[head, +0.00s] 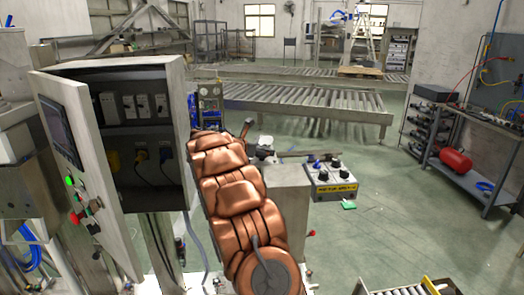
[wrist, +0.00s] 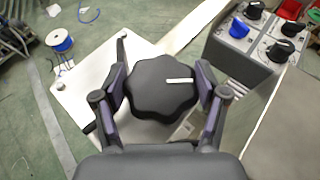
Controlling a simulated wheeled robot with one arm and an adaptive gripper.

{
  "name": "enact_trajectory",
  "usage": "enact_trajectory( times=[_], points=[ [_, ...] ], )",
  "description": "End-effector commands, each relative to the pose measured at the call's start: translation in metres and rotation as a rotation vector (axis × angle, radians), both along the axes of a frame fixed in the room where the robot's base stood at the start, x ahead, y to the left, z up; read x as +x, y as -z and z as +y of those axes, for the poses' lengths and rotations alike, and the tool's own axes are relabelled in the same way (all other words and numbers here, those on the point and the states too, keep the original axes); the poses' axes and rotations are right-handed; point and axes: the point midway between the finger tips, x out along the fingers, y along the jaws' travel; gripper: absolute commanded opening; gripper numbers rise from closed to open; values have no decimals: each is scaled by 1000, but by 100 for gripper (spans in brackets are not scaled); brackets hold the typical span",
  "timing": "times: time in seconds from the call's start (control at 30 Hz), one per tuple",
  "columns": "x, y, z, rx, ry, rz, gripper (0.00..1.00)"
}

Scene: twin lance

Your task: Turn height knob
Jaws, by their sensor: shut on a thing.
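A black lobed knob (wrist: 160,102) with a white pointer line lies in the middle of the wrist view. The pointer line points to the right. My gripper (wrist: 164,84) is closed around the knob, with a dark finger pad against its left side and another against its right side. The knob sits above a white surface (wrist: 84,88). In the head view my copper-coloured arm reaches forward and hides most of the gripper; I cannot make out the held knob there.
A grey control box (head: 333,181) with several black knobs and a blue one stands right of my arm. An open electrical cabinet (head: 120,70) with its door swung out is at the left. A roller conveyor (head: 300,100) lies behind.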

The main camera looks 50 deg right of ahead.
Motion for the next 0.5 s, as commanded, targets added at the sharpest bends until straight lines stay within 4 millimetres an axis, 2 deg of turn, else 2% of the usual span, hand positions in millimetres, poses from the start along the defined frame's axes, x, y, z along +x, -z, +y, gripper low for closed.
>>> enact_trajectory(
  times=[0.5],
  points=[
    [2, -3, 0, -6, 181, -4, 38]
  ],
)
